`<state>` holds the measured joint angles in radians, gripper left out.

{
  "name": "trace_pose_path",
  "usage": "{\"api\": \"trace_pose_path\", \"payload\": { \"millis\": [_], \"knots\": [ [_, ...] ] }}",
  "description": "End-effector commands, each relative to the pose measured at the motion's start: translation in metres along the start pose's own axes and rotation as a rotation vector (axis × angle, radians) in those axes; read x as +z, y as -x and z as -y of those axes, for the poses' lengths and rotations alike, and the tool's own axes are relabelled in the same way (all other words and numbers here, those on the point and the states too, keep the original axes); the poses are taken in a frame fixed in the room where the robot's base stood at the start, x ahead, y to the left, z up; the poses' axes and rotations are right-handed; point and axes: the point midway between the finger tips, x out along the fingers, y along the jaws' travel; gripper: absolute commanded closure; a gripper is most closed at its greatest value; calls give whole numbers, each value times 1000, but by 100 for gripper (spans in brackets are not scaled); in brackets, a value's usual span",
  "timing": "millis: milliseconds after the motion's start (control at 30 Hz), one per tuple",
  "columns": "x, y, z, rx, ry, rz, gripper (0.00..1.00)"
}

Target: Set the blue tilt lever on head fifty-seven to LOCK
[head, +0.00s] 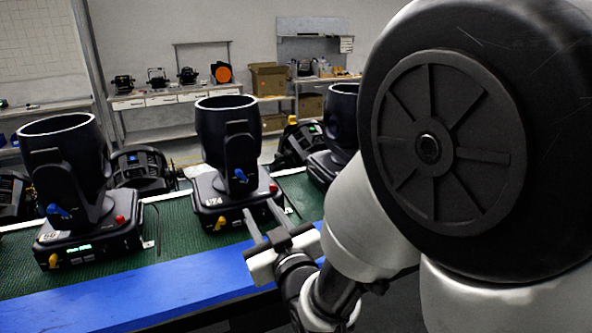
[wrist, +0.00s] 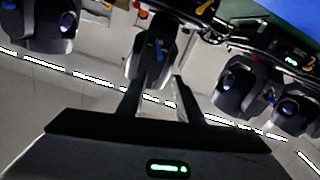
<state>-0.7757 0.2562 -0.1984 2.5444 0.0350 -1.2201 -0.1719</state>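The middle black moving head (head: 226,140) stands upright on its base; its label starts with 57, and the rest is hard to read. Its small blue tilt lever (head: 240,175) is on the near side of the yoke arm, above the base. In the wrist view, which is upside down, the blue lever (wrist: 160,50) shows just past the fingertips. I cannot read the lever's marked position. My gripper (head: 261,215) is open and empty, in front of the base's right side, below and right of the lever. Its two fingers (wrist: 158,82) are apart in the wrist view.
A similar head marked 56 (head: 70,170) stands left with its own blue lever (head: 60,213). Another head (head: 342,120) stands right, partly behind my arm. Yellow levers (head: 220,223) and red knobs (head: 273,187) sit on the bases. A blue rail (head: 150,296) edges the green surface (head: 175,235).

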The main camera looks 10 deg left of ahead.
Motion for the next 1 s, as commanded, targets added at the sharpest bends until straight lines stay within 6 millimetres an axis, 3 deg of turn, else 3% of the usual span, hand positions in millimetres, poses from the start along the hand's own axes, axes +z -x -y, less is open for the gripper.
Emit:
{"api": "trace_pose_path", "payload": {
  "millis": [167, 700, 1000],
  "knots": [
    [-2, -19, 0, 1, 2, -4, 68],
    [-3, -134, -1, 1, 1, -4, 68],
    [-2, -169, -1, 1, 0, -3, 68]
  ]
}}
